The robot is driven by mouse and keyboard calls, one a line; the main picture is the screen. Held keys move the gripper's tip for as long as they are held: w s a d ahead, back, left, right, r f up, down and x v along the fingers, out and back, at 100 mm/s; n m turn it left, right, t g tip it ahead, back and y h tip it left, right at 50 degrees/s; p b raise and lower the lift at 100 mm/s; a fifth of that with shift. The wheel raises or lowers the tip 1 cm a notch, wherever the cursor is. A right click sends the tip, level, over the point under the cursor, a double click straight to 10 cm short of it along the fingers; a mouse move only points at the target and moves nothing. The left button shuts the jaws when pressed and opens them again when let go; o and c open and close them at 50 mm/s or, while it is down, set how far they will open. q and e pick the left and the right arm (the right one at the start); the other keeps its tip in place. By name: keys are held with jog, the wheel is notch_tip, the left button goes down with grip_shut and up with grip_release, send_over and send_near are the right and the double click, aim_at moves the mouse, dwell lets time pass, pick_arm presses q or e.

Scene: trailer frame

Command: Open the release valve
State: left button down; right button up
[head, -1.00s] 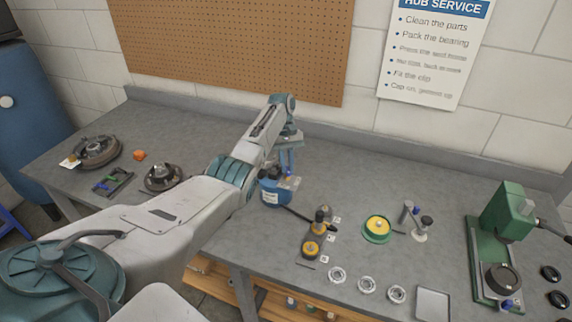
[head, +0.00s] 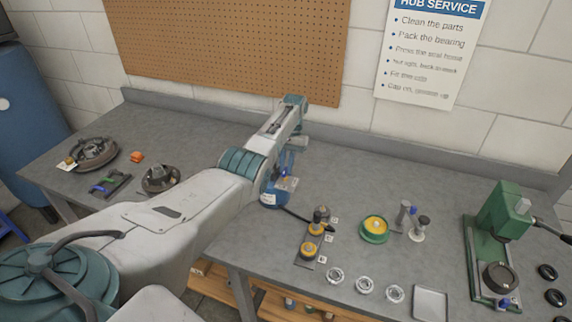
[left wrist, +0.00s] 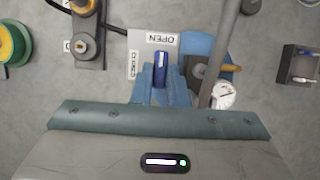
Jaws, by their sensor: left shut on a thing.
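The release valve is a small blue lever (left wrist: 161,70) on a light plate with the labels OPEN and CLOSED (left wrist: 142,42). In the left wrist view the lever lies along the picture's vertical, its far end toward the OPEN label; CLOSED is to its left. My left gripper (left wrist: 161,84) is shut on the lever, with fingers on both sides of it. The plate sits on a blue unit (head: 268,196) on the bench in the head view, where my left gripper (head: 284,174) reaches down over it and partly hides it. My right gripper is not in view.
A round gauge (left wrist: 223,95) and a grey rod (left wrist: 226,50) stand close to the gripper's right. A black hose runs from the unit toward a plate with yellow-ringed parts (head: 307,248). A green press (head: 492,240) stands at the right. Bench at the back is clear.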

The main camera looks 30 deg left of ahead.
pick_arm(q)
jog(key=shift+w+r, duration=0.1)
jog(key=shift+r, duration=0.05)
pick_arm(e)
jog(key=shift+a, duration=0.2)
pick_arm(q)
jog(key=c, duration=1.4)
grip_release()
jog(key=shift+c, duration=0.2)
jog(key=shift+r, duration=0.1)
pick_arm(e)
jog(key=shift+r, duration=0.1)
